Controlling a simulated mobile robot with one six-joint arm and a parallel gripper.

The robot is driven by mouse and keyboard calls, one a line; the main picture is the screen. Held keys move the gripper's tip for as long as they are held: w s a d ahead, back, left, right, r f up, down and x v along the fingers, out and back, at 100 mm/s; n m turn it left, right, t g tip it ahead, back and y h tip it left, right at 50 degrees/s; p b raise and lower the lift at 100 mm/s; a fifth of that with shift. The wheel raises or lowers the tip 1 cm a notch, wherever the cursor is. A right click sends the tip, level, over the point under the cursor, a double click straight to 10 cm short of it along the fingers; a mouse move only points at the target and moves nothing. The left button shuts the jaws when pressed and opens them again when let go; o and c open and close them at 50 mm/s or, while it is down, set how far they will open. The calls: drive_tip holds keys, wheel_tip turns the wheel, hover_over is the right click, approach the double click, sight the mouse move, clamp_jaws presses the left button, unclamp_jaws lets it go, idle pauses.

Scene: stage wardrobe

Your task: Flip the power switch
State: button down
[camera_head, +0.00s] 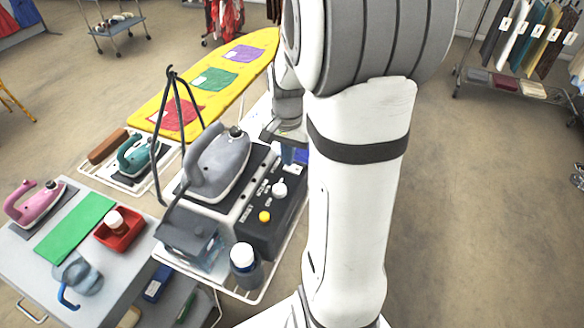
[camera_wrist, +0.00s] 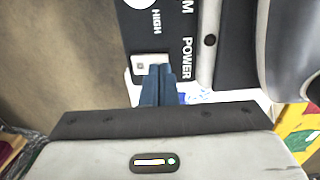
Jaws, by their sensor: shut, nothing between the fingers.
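The power switch (camera_wrist: 140,62) is a small pale plate on the black control panel (camera_wrist: 150,40), beside the printed word POWER in the wrist view. My gripper (camera_wrist: 158,68) has its blue fingers together and empty, with the tips at the lower right edge of the switch. They cover part of it, so its rocker position is unclear. I cannot tell whether they touch it. In the head view my gripper (camera_head: 289,155) is over the far end of the control panel (camera_head: 258,233), where the switch is hidden.
A grey iron (camera_head: 222,165) rests beside the panel. The panel has a white knob (camera_head: 279,189) and a yellow button (camera_head: 264,216). A white-capped bottle (camera_head: 244,262) stands at its near end. A black frame (camera_head: 160,135) rises left of the iron.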

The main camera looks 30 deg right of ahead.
drive_tip(key=shift+f+b, duration=0.45)
drive_tip(key=shift+f, duration=0.2)
drive_tip(key=shift+r, duration=0.15)
drive_tip(key=shift+r+p, duration=2.6)
drive_tip(key=shift+r, duration=0.85)
drive_tip(key=shift+a, duration=0.2)
drive_tip(key=s+a+r+n+t+b, duration=0.3)
drive_tip(key=s+a+r+n+b, duration=0.1)
drive_tip(key=s+a+n, duration=0.6)
drive_tip(key=s+a, duration=0.2)
drive_tip(key=shift+s+n, duration=0.3)
drive_tip(key=shift+s, duration=0.05)
